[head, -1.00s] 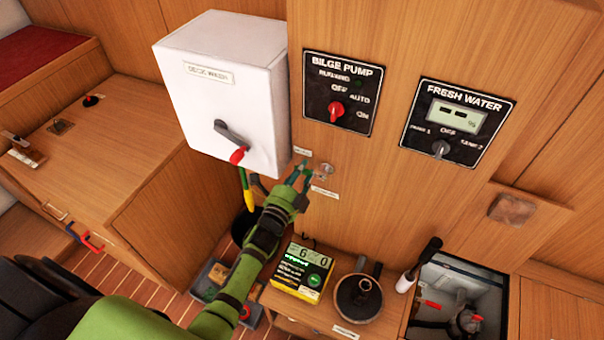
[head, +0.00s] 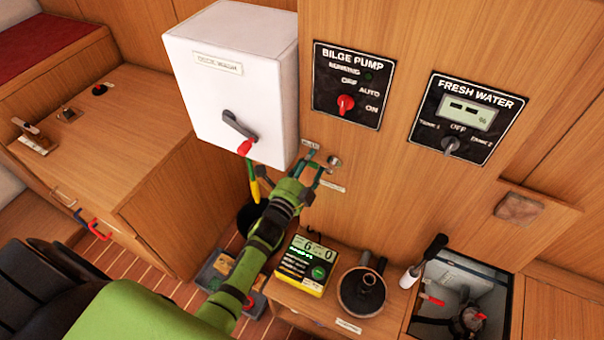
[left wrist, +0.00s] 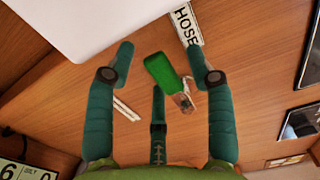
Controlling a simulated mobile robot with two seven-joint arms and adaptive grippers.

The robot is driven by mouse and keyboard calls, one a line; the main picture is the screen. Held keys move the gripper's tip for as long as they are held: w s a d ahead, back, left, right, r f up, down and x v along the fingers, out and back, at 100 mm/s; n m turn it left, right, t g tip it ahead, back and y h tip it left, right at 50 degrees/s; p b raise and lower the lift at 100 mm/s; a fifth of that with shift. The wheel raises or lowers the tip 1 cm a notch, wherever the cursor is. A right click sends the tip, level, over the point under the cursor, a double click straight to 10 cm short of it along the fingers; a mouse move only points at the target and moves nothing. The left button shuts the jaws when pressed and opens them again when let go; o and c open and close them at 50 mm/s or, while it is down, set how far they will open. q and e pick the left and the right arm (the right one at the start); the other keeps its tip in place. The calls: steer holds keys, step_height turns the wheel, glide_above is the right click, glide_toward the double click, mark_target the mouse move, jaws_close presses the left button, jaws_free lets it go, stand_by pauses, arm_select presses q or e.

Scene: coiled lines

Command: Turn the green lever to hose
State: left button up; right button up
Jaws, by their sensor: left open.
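The green lever (left wrist: 166,75) shows in the left wrist view, on a small brass and metal fitting on the wooden wall. A white label reading HOSE (left wrist: 188,23) is above it and to its right, and a second label (left wrist: 126,108) is below it and to its left. My left gripper (head: 315,166) is open in front of the wall in the head view. In the left wrist view its teal fingers stand on both sides of the lever, with visible gaps and no clear contact. In the head view the gripper largely hides the lever. My right gripper is not in view.
A white box (head: 228,100) with a red-tipped handle juts out just above and left of my gripper. The bilge pump panel (head: 347,85) and fresh water panel (head: 466,118) are to the right. A yellow-green meter (head: 306,266) and a dark round object (head: 362,291) stand below.

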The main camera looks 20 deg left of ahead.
arm_select(q)
steer(key=s, duration=1.1)
steer(key=shift+s+a, duration=0.2)
steer(key=shift+s, duration=0.15)
